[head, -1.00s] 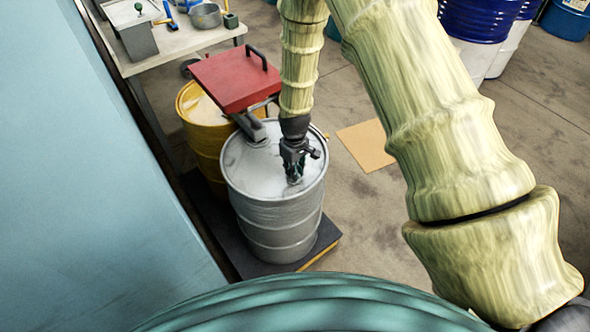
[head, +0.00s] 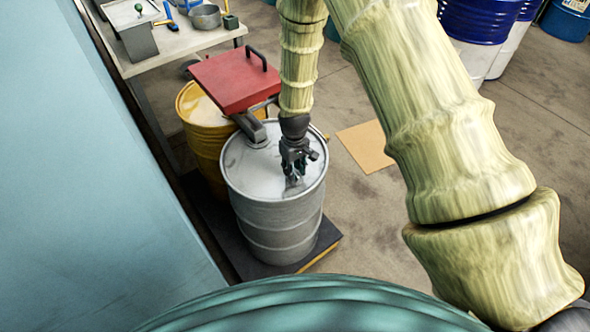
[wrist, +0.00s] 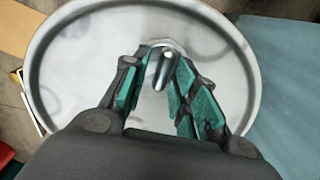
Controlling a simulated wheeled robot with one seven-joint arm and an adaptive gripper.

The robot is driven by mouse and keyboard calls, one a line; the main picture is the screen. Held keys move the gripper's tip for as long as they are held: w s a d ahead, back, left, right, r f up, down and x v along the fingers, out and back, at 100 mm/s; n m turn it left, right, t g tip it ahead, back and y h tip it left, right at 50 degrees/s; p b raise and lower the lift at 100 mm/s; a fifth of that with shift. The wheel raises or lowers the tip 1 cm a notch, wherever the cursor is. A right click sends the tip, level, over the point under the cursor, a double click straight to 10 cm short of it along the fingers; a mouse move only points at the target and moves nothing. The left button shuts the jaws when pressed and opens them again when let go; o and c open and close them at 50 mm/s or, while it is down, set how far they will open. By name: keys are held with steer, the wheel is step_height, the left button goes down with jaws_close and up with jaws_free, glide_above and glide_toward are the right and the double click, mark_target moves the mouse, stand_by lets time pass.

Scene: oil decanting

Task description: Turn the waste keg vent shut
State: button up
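The waste keg appears to be the silver drum (head: 280,215) standing on a dark pallet with a yellow edge. Its pale lid fills much of the wrist view (wrist: 75,75). A small metal vent handle (wrist: 165,67) rises from the lid between my fingertips, and its base shows near the lid's rim. In the head view the vent (head: 292,182) is small and partly hidden by the fingers. My gripper (head: 296,172) points down over the lid. Its teal-padded fingers (wrist: 160,80) are spread on both sides of the handle, with gaps visible.
A yellow drum (head: 202,150) stands behind the keg, with a red hinged lid (head: 234,80) above it. A workbench (head: 165,45) with tools is at the upper left. Blue-and-white drums (head: 474,35) stand at upper right. A tan square (head: 366,146) lies on open floor.

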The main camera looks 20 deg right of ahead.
steer(key=shift+s+f, duration=0.1)
steer(key=shift+s, duration=0.05)
step_height(320, 180, up, 12)
stand_by(0.8)
stand_by(0.4)
steer(key=s+d+f+m, duration=0.1)
steer(key=s+d+f, duration=0.1)
steer(key=s+f, duration=0.9)
steer(key=s+f+m, duration=0.1)
steer(key=s+f, duration=0.2)
steer(key=s, duration=0.5)
steer(key=s+d+f+m, duration=0.1)
steer(key=s+f, duration=0.3)
steer(key=s, duration=0.5)
steer(key=s+f+m, duration=0.1)
steer(key=s+f, duration=0.3)
steer(key=s, duration=0.5)
steer(key=shift+d, duration=0.35)
